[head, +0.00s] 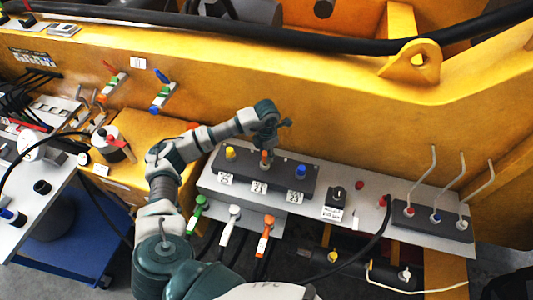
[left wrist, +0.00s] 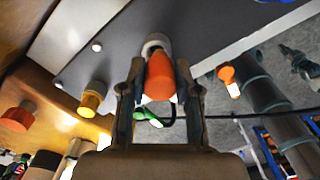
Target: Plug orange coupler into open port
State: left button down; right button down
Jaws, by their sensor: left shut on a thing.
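My left gripper (head: 268,143) reaches over the grey port block (head: 313,165). Its fingers are closed around an orange cap (head: 265,158) at the middle port, between a yellow cap (head: 230,153) and a blue cap (head: 301,171). In the left wrist view the orange cap (left wrist: 159,78) lies between the fingers, with a pale ring behind it. The orange coupler (head: 267,225) hangs at the lower front bracket, apart from the gripper; it also shows in the left wrist view (left wrist: 228,76). A dark gripper-like shape, perhaps my right gripper (left wrist: 301,61), shows small; its jaws are unclear.
Green (head: 198,205) and white (head: 232,215) couplers hang beside the orange one. A black knob (head: 338,195) and upright grey levers (head: 462,190) stand to the right. A black hose (head: 375,228) runs down the panel's front. The yellow machine wall (head: 330,100) rises behind.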

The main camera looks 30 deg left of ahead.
aim_at(265, 157)
pick_arm(q)
jog(key=shift+a, duration=0.35)
jog(key=shift+f+b, duration=1.15)
jog(key=shift+f, duration=0.35)
jog(key=c, duration=0.7)
grip_release()
jog(key=shift+c, duration=0.2)
jog(key=shift+r, duration=0.1)
notch_tip(265, 157, up, 12)
jog(key=shift+f, duration=0.1)
jog(key=shift+f, duration=0.1)
